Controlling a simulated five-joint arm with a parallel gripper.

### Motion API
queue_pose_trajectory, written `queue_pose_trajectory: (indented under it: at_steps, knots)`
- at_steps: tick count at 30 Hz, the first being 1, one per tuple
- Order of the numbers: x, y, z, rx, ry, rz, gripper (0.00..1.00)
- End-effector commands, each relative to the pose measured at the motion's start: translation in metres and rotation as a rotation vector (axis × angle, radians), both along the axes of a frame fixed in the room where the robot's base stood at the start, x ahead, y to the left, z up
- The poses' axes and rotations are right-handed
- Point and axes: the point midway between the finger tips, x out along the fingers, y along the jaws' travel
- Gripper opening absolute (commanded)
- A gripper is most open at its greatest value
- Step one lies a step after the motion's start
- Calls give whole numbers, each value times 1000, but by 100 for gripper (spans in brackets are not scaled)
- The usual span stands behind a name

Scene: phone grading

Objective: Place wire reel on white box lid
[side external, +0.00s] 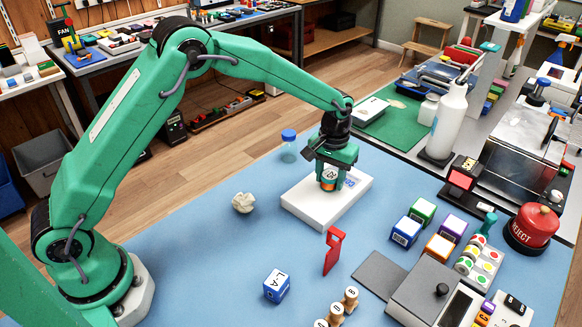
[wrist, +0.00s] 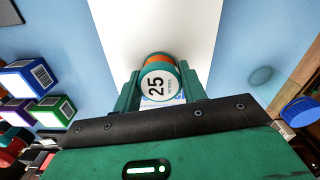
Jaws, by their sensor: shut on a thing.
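The wire reel (wrist: 157,80) is a small spool with orange wire and a round white label reading 25. My gripper (side external: 329,176) is shut on it, with one teal finger on each side in the wrist view. The white box (side external: 309,207) lies flat on the blue mat, its lid a plain white top with a small blue print near its right part. The reel is over the lid, low and at or just above its surface; I cannot tell whether it touches. The lid also shows behind the reel in the wrist view (wrist: 195,25).
A crumpled paper ball (side external: 243,202) and a blue-capped jar (side external: 288,147) stand left of the box. A red tool (side external: 333,250) stands in front. Several coloured boxes (side external: 422,212) and a red reject button (side external: 533,226) are to the right.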

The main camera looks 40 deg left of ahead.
Motion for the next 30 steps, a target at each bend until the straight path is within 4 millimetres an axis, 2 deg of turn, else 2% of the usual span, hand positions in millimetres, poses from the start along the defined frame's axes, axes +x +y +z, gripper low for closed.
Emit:
queue_pose_trajectory:
  at_steps: [2,3,6,20,26,30]
  knots:
    - [0,0,-2,0,1,0,19]
    - [0,0,-3,0,1,0,43]
    - [0,0,-2,0,1,0,63]
    - [0,0,3,0,-1,0,63]
    - [1,0,20,-1,-2,0,63]
    - [0,0,40,-1,-2,0,63]
